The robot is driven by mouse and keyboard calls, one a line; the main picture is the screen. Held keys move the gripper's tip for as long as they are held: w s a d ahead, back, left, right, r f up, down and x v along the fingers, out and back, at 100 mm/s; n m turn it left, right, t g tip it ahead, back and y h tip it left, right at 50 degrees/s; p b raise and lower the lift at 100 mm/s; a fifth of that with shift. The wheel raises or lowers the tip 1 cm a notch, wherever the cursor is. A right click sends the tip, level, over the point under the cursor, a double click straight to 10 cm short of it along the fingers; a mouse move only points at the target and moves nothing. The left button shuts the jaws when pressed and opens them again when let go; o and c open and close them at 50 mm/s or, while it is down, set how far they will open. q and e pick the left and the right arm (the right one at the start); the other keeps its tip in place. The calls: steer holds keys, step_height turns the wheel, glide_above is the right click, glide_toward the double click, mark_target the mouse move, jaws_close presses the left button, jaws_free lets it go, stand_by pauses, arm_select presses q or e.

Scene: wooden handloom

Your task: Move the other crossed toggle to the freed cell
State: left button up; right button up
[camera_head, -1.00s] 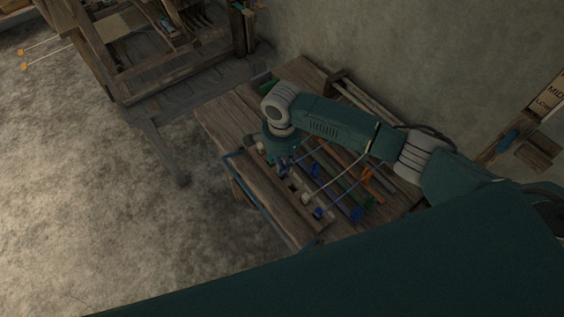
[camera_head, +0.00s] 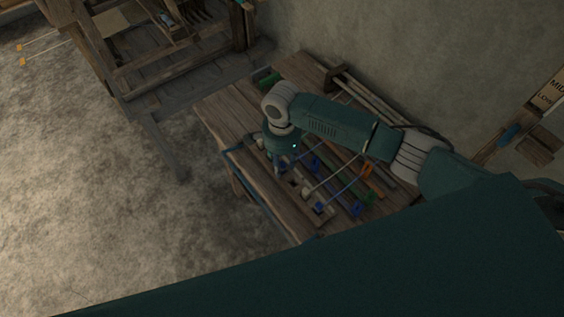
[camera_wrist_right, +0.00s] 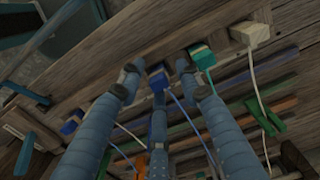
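My right gripper (camera_head: 282,165) points down over the slotted wooden bar (camera_head: 262,183) on the bench. In the wrist view my right gripper (camera_wrist_right: 157,72) has its fingers spread, with a blue toggle (camera_wrist_right: 158,79) between the tips; no clear contact shows. A teal toggle (camera_wrist_right: 202,56) and a white toggle (camera_wrist_right: 250,34) sit to its right, each with a cord. Another blue toggle (camera_wrist_right: 72,121) sits to the left. In the head view a white toggle (camera_head: 306,192) and a blue toggle (camera_head: 319,208) sit near the bar's front end. Dark empty cells show beside my gripper. My left gripper is not in view.
Coloured rods lie across the bench behind the bar, with an orange clip (camera_head: 368,170) and a green clip (camera_wrist_right: 263,117) among them. A wooden loom (camera_head: 165,65) stands at the upper left. The wall is close behind the bench. The floor at left is clear.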

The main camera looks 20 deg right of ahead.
step_height(320, 180, up, 12)
stand_by(0.4)
